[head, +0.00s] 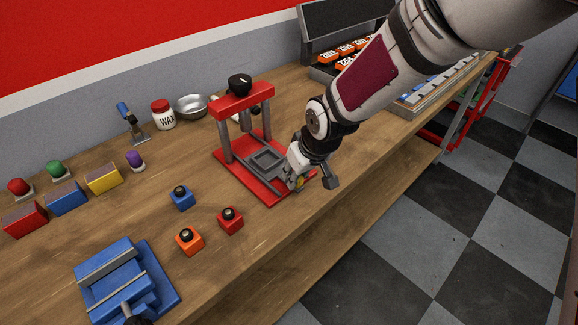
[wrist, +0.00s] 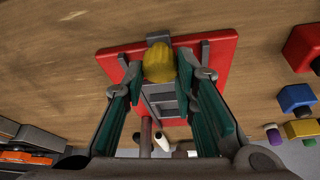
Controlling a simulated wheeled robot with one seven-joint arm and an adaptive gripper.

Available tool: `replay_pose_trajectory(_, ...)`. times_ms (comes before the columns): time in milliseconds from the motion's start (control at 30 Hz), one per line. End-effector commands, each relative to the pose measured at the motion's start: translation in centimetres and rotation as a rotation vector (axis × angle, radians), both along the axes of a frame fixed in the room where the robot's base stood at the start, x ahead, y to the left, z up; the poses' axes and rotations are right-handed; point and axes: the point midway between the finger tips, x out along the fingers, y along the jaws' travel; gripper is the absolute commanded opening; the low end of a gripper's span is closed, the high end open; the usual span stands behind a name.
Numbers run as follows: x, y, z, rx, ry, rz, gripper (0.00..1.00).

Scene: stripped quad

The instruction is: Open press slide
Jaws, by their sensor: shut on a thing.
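The red press (head: 243,95) stands on the wooden bench, with a black knob on top and two grey posts. Its grey slide (head: 266,158) has a square recess and lies between rails on the red base, in front of the posts. It also shows in the wrist view (wrist: 160,98). The slide's yellow knob (wrist: 159,62) is at the slide's front end. My gripper (head: 298,181) is at the front edge of the press base. In the wrist view, its teal-padded fingers (wrist: 160,72) are shut on the yellow knob. In the head view, the fingers mostly hide the knob.
Blue (head: 181,199), orange (head: 189,241) and red (head: 230,221) knobbed blocks sit on the bench left of the press. A blue vise (head: 125,283) is at front left. A wax jar (head: 163,115) and metal bowl (head: 191,106) stand behind. The bench edge is close to my gripper.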

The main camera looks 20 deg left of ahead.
Motion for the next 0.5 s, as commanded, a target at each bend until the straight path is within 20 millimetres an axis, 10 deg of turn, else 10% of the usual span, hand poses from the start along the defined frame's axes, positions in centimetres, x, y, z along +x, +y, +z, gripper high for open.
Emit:
replay_pose_trajectory(400,-0.33,-0.73,-0.02,-0.001,0.0,0.001,0.0)
replay_pose_trajectory(433,-0.33,-0.73,-0.01,-0.001,0.0,0.001,0.28)
replay_pose_trajectory(500,-0.33,-0.73,-0.01,-0.001,0.0,0.001,0.44)
